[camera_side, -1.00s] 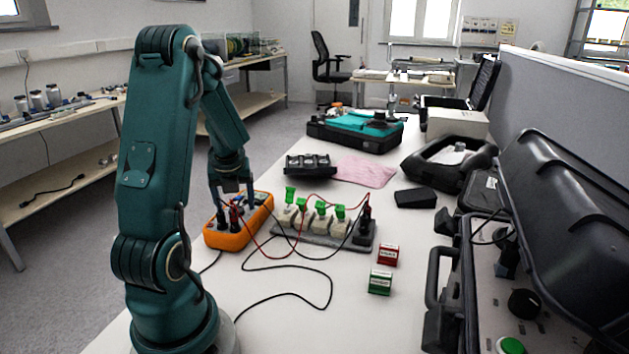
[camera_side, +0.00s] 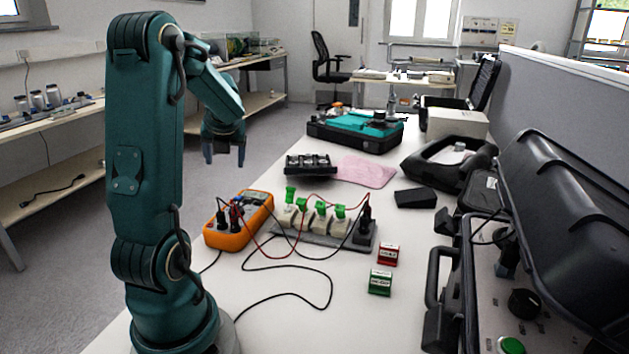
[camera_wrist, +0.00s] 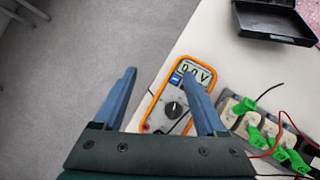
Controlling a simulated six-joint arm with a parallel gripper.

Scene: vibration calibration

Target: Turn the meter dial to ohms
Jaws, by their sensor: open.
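The orange meter (camera_side: 241,236) lies on the white table, with red and black leads plugged into its near end. In the wrist view the meter (camera_wrist: 150,109) shows its dial (camera_wrist: 173,110) and a display (camera_wrist: 196,73) that seems to read "0.0 V". The dial's exact pointing is too small to tell. My gripper (camera_side: 225,163) is raised above the meter and behind it, apart from it. In the wrist view my gripper (camera_wrist: 158,92) has its two fingers spread, with nothing between them; the right finger covers part of the meter.
A grey board (camera_side: 335,242) with several green-clipped blocks stands right of the meter, joined by leads. Red (camera_side: 388,255) and green (camera_side: 380,282) boxes lie in front. A black tray (camera_side: 309,165) and pink cloth (camera_side: 366,171) lie behind. An open black case (camera_side: 580,230) stands far right.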

